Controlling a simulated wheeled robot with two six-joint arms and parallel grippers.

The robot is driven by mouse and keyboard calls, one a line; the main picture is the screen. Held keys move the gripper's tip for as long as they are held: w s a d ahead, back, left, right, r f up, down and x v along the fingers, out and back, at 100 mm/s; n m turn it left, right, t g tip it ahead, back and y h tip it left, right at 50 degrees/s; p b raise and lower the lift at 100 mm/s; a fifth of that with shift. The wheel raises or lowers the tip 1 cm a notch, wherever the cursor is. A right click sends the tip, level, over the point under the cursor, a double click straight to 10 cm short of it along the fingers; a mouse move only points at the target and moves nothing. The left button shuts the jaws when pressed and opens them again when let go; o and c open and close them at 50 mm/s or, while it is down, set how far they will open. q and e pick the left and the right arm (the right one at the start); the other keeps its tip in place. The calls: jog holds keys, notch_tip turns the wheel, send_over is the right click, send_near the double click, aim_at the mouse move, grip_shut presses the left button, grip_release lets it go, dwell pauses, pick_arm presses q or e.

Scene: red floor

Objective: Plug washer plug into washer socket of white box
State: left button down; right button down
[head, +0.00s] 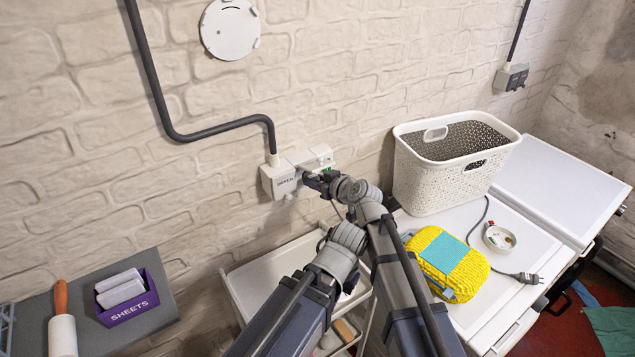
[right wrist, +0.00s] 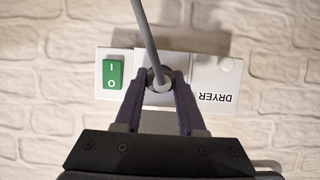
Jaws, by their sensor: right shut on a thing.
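A white box (head: 279,181) is fixed to the brick wall. It also shows in the right wrist view (right wrist: 203,77), upside down, with the label DRYER and a green switch (right wrist: 112,74); no washer label is readable. My right gripper (head: 312,180) is at the front of the box. My left gripper is not in view.
A second plug (head: 528,278) with a dark cord lies on the white top (head: 500,235) at right. A white trolley (head: 265,275) is below the box.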

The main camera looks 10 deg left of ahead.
jog(key=shift+w+a, duration=0.15)
jog(key=shift+a, duration=0.25)
jog(key=shift+c, duration=2.1)
grip_release()
jog(key=shift+a, duration=0.1)
jog(key=s+d, duration=0.7)
jog(key=w+d+f+m+t+h+b, duration=0.1)
jog(key=w+d+f+m+h+b, duration=0.1)
jog(key=d, duration=0.5)
jog(key=w+d+f+m+t+h+b, duration=0.2)
jog(key=w+d+f+b, duration=0.1)
jog(key=d, duration=0.5)
jog(key=w+d+f+m+t+h+b, duration=0.1)
jog(key=w+d+f+m+b, duration=0.1)
jog(key=w+d+b, duration=0.2)
jog(key=shift+w+d+f+t+h+b, duration=0.35)
jog(key=shift+w+d, duration=0.3)
jog(key=shift+d, duration=1.2)
